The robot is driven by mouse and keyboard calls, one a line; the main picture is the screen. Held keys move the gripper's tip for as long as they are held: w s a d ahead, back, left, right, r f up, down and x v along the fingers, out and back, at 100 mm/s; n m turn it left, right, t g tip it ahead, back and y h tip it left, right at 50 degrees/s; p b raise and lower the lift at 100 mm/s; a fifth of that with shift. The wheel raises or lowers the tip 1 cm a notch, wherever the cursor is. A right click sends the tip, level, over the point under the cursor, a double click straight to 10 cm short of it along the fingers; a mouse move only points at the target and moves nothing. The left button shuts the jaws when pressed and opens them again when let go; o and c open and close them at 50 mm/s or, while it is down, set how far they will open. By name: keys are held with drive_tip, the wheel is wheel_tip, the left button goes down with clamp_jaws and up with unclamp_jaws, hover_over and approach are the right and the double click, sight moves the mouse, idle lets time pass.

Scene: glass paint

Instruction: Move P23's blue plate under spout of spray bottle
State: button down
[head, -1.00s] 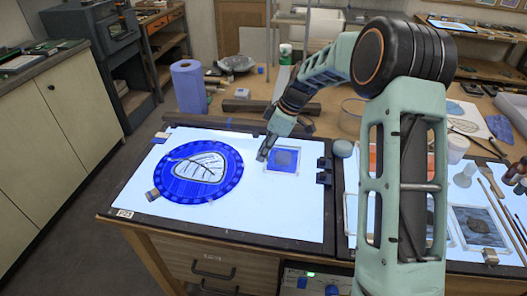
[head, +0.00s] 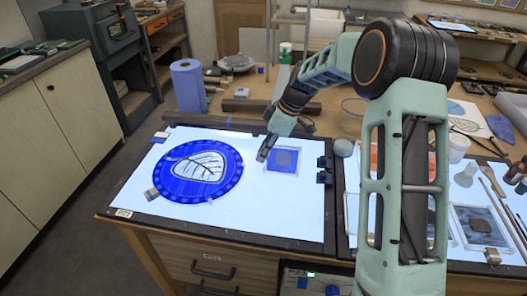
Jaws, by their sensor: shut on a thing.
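A lit white panel (head: 235,222) has a small label at its front left corner, too small to read surely. A big round blue plate (head: 215,190) with a white, dark-veined leaf shape lies on its left part. A small square blue plate (head: 293,167) with a pale rim and a darker patch lies at its back right. My gripper (head: 263,156) points down at the small plate's left edge and is shut on that edge; the fingertips are small here. I cannot pick out a spray bottle or its spout for sure.
Black clips (head: 323,171) stand at the panel's right edge. A blue paper roll (head: 188,87) stands behind left, with dark bars (head: 243,106) behind the panel. A second panel to the right holds brushes, jars and a framed piece (head: 482,228). The panel's front right is bare.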

drive_tip(key=c, duration=1.7)
unclamp_jaws()
